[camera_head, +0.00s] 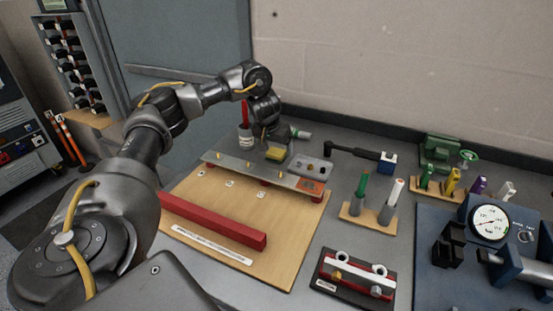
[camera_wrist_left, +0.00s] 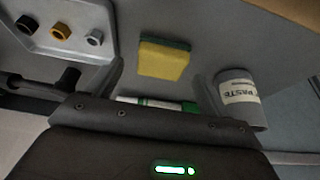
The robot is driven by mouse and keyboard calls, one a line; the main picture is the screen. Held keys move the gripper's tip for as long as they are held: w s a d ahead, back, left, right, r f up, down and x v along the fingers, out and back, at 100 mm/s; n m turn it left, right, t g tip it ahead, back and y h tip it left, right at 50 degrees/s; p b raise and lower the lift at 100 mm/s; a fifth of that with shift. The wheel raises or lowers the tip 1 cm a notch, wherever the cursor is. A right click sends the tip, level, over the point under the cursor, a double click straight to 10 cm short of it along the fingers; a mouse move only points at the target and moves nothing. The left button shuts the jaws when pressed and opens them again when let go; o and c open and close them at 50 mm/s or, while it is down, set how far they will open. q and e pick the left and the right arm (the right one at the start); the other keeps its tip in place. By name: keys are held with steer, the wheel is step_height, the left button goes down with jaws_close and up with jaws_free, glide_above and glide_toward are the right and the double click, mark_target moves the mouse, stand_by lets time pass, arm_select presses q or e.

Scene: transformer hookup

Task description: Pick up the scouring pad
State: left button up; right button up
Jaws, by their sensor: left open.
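The scouring pad (camera_head: 276,154), a yellow sponge with a green side, lies on the grey bench behind the metal bar. In the left wrist view the pad (camera_wrist_left: 163,60) sits ahead of the fingertips, roughly between their lines. My left gripper (camera_head: 277,138) is just above and behind the pad in the head view, partly hidden by its own wrist. In the left wrist view the gripper (camera_wrist_left: 162,80) is open, with one finger on each side and nothing held. My right gripper is not in view.
A paste jar (camera_wrist_left: 240,98) stands close to one finger; it also shows in the head view (camera_head: 245,138). A green-and-white marker-like item (camera_wrist_left: 158,103) lies near the gripper. A grey tray with studs (camera_head: 310,168) is right of the pad.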

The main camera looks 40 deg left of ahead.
arm_select(q)
steer(key=shift+x, duration=0.95)
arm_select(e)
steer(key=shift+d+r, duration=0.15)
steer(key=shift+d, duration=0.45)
